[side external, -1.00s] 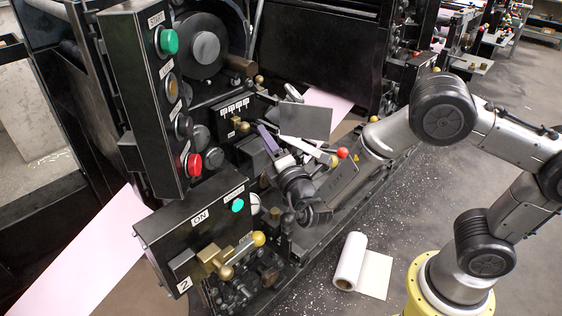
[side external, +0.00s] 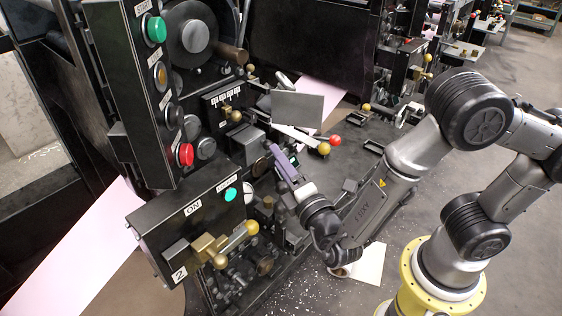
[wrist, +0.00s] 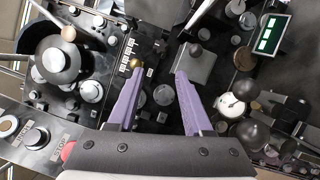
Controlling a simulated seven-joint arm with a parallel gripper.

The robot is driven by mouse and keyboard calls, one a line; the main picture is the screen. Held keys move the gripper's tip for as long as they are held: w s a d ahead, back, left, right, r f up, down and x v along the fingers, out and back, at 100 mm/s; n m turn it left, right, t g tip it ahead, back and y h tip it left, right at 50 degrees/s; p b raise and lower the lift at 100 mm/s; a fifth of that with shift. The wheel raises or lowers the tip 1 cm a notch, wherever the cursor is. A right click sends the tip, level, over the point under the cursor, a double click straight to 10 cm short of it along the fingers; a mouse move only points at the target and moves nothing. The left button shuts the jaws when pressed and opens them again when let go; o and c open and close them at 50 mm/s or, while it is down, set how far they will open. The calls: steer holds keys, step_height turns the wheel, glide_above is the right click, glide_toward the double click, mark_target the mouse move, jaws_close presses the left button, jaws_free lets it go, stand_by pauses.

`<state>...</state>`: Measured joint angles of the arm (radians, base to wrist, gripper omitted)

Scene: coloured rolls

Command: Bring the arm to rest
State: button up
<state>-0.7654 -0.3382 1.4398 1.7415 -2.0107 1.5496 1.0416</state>
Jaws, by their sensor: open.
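My gripper (side external: 278,158) is in the middle of the side external view, in front of the machine's controls. Its purple fingers also show in the wrist view (wrist: 157,78), spread apart with nothing held between them. My arm reaches in from the right of the side view.
The black machine carries a button panel (side external: 128,80) and a lower control box (side external: 165,216) with a brass lever (side external: 235,240). A grey plate (side external: 297,106) stands behind my gripper. A white roll's loose sheet (side external: 368,264) lies on the floor, its roll mostly hidden by my arm.

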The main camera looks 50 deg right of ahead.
steer(key=s+d+r+m+g+h, duration=0.1)
steer(key=d+m+g, duration=0.1)
steer(key=d, duration=0.1)
steer(key=s+d+r+m+g+h, duration=0.1)
steer(key=d+m+g+h, duration=0.1)
steer(key=d, duration=0.2)
steer(key=d+r+m+g+h, duration=0.2)
steer(key=d, duration=0.1)
steer(key=shift+s+d+r+g, duration=0.1)
steer(key=shift+s+d+g, duration=0.2)
steer(key=shift+s+d, duration=0.1)
steer(key=s+d+m+g+y, duration=0.1)
steer(key=s+d+m+g, duration=0.4)
steer(key=s+d+g, duration=0.3)
steer(key=s+a+m+g+y, duration=0.1)
steer(key=s+a+m+y, duration=0.3)
steer(key=s, duration=0.4)
steer(key=s+a+r+m+t+y, duration=0.1)
steer(key=a+r+t+y, duration=0.2)
steer(key=a+y, duration=0.4)
steer(key=shift+s+r+m, duration=0.3)
steer(key=shift+s+r, duration=0.1)
steer(key=shift+r, duration=0.3)
